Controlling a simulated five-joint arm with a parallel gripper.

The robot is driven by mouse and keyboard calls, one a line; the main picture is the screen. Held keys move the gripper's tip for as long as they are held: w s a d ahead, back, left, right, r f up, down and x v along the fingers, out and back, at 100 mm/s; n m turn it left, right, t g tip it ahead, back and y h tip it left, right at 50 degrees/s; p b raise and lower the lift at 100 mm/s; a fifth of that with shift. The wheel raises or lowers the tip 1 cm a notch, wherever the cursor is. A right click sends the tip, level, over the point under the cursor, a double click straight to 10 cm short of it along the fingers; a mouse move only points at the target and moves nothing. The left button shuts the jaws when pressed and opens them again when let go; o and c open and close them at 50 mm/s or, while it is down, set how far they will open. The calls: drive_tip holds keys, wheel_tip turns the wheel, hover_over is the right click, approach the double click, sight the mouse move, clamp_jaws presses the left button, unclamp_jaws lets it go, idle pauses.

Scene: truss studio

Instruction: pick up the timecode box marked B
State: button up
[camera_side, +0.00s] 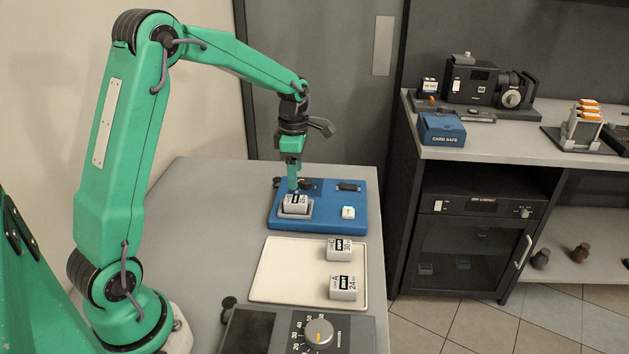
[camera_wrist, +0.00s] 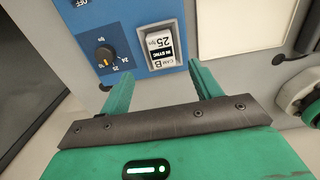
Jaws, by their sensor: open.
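The timecode box marked B (camera_wrist: 163,46) sits in a grey-framed slot of a blue unit (camera_wrist: 125,20) in the wrist view. Its label reads CAM B, IN SYNC, 25 fps. In the side view the small grey box (camera_side: 296,206) sits in the cradle at the left of the blue unit (camera_side: 330,217). My gripper (camera_side: 293,187) is just above it. In the wrist view the two green fingers of my gripper (camera_wrist: 162,82) are spread and empty, with the box beyond their tips and between their lines. The finger partly hides the box in the side view.
Box C (camera_side: 339,250) and box A (camera_side: 343,288) lie on a cream tray (camera_side: 282,272) in front of the blue unit. A dark dial unit (camera_side: 253,335) is nearest the camera. The blue unit carries a dial (camera_wrist: 104,56) beside the slot. The grey table's left side is clear.

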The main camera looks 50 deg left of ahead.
sight(296, 199)
drive_tip(key=shift+f, duration=1.25)
drive_tip(key=shift+f, duration=0.1)
drive_tip(key=shift+s+f, duration=0.15)
drive_tip(key=shift+f, duration=2.35)
drive_tip(key=shift+c, duration=0.4)
drive_tip(key=c, duration=1.1)
drive_tip(key=shift+r, duration=0.15)
